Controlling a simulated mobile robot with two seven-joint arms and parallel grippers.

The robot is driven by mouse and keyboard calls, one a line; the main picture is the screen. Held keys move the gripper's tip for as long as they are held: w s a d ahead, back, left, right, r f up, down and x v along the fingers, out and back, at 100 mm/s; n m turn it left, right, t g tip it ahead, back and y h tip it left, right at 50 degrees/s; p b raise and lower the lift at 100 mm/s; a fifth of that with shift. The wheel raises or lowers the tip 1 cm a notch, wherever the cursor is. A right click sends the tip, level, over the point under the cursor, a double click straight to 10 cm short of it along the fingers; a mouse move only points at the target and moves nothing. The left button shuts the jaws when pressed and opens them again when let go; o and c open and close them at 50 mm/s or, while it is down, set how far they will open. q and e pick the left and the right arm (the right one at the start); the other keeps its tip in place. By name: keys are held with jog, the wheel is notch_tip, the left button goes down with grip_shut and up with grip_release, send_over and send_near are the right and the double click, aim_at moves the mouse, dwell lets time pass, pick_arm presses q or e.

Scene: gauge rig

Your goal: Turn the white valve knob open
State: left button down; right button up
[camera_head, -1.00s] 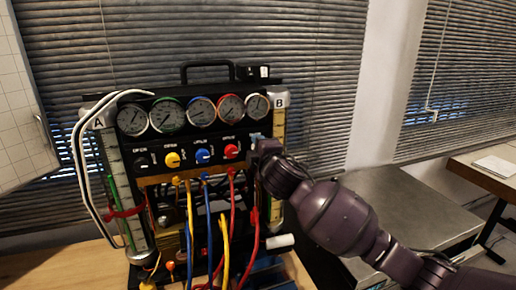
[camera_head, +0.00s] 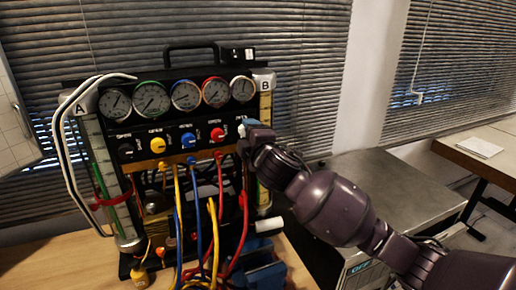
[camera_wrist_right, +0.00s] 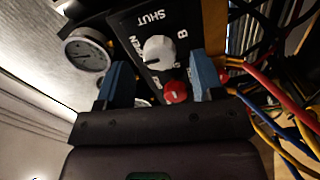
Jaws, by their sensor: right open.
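The white valve knob (camera_wrist_right: 159,49) is on the black panel, between "OPEN" and "SHUT" lettering, in the right wrist view. My right gripper (camera_wrist_right: 158,62) is open, with one blue finger on each side of the knob in that view. I see no clear contact between fingers and knob. In the head view my right gripper (camera_head: 249,126) is at the right end of the knob row and hides the white knob. My left gripper is not in view.
A red knob (camera_head: 217,134), a blue knob (camera_head: 187,139) and a yellow knob (camera_head: 158,145) sit left of my gripper. Several gauges (camera_head: 187,96) are above. Coloured hoses (camera_head: 213,235) hang below. A grey metal cabinet (camera_head: 390,185) stands to the right.

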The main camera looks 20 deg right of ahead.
jog(key=s, duration=0.7)
jog(key=shift+s+d+b, duration=0.15)
jog(key=shift+b, duration=0.3)
jog(key=shift+f, duration=0.1)
jog(key=s+d+f+m+g+h, duration=0.1)
jog(key=s+d+f+m+g, duration=0.2)
jog(key=s+f, duration=0.45)
jog(key=s+d+f+m+g, duration=0.1)
jog(key=s+f+m+g, duration=0.35)
jog(key=s+f, duration=0.35)
jog(key=s+d+f+m+g+h, duration=0.1)
jog(key=s+d+f+m+g, duration=0.15)
jog(key=s+f+m, duration=0.4)
jog(key=s+f+m+g, duration=0.1)
jog(key=s+f+g, duration=0.15)
jog(key=s, duration=0.35)
jog(key=s+f+m+g, duration=0.1)
jog(key=s+f+g, duration=0.1)
jog(key=s+f, duration=0.3)
jog(key=w+f+t, duration=0.2)
jog(key=f+t, duration=0.2)
jog(key=f, duration=0.1)
jog(key=w+f+t+y+b, duration=0.1)
jog(key=w+f+t, duration=0.2)
jog(key=f, duration=0.3)
jog(key=shift+w+d+f+t, duration=0.2)
jog(key=shift+w+d+t, duration=0.2)
jog(key=shift+t, duration=0.15)
